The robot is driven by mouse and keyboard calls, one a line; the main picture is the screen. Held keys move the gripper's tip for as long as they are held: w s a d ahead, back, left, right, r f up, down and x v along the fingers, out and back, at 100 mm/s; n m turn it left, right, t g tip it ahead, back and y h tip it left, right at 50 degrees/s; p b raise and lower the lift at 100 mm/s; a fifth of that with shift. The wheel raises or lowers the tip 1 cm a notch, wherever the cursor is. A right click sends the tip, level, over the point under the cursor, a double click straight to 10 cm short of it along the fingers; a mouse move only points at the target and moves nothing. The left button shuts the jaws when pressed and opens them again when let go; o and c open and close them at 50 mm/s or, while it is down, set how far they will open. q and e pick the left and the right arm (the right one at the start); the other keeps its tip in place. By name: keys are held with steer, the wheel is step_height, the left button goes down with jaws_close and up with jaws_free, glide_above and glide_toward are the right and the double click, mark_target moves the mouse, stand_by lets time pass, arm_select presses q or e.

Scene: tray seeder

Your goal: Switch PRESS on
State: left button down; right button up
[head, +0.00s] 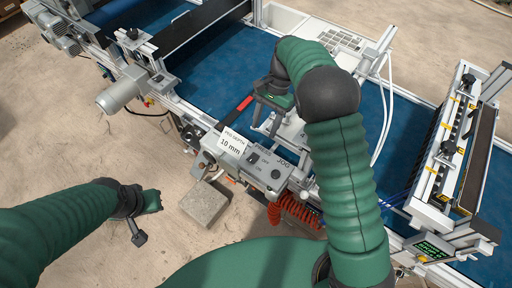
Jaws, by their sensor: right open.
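A grey control box (256,168) is fixed to the near side of the machine. It has small dark switches, a JOG marking and a white "10 mm" depth label (232,144). My left gripper (146,218) is at the lower left, away from the box, over the floor. Its fingers do not show clearly.
A red-handled lever (238,109) stands close to the left of my right gripper. Red coiled hose (296,211) hangs below the box. A blue conveyor belt (210,70) runs behind. A concrete block (204,204) lies on the floor. A small display (432,247) is at the lower right.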

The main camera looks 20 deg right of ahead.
mark_target(254, 156)
steer(key=x, duration=0.3)
steer(key=p+x, duration=0.1)
steer(key=x, duration=0.7)
steer(key=shift+w+f, duration=0.2)
steer(key=shift+w, duration=0.15)
steer(key=shift+s+f, duration=0.1)
steer(key=shift+s, duration=0.1)
steer(key=shift+c, duration=0.4)
steer(key=shift+w+f, duration=0.1)
steer(key=shift+w, duration=0.05)
steer(key=shift+c, duration=1.2)
jaws_close()
